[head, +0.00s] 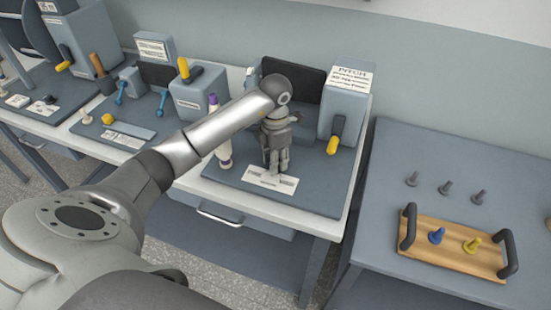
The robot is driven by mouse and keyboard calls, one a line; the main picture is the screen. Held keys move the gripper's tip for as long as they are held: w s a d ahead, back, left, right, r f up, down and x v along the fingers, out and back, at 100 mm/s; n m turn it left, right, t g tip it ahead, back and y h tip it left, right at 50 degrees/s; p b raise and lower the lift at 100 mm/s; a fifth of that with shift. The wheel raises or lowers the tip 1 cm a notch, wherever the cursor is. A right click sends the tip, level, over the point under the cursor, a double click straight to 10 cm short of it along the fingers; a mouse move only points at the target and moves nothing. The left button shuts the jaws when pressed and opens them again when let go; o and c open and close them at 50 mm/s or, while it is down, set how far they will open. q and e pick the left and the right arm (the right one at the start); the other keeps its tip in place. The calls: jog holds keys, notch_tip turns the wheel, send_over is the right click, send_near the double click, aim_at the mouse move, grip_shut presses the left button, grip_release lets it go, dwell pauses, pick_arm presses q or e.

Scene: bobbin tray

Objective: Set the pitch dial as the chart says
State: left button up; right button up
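The chart headed PITCH (352,77) is a white sheet on top of a grey box (345,103) at the right end of the middle bench. Its smaller lines are too small to read. A dark lever with a yellow handle (333,145) is on the front of this box, handle low; I cannot make out any dial marks. My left gripper (276,165) points down over the blue-grey base plate (312,195), left of the lever and apart from it. Its fingers look close together, but whether they are shut is unclear. My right gripper is out of view.
A white bobbin with purple ends (222,140) stands left of my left gripper. A white label (270,180) lies on the plate. Another station with a yellow handle (191,73) is farther left. A wooden tray (455,245) with pegs is on the right table (410,140).

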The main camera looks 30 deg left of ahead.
pick_arm(q)
jog(key=c, duration=0.3)
jog(key=shift+c, duration=0.2)
jog(key=m+b, duration=0.3)
jog(key=b, duration=0.1)
jog(key=shift+f+m, duration=0.2)
jog(key=shift+m, duration=0.2)
jog(key=m+b, duration=0.2)
jog(key=m, duration=0.1)
jog(key=shift+b, duration=0.35)
jog(key=shift+r+m+b, duration=0.2)
jog(key=shift+m+b, duration=0.65)
jog(key=shift+m, duration=0.65)
jog(key=o, duration=1.1)
jog(key=shift+c, duration=0.2)
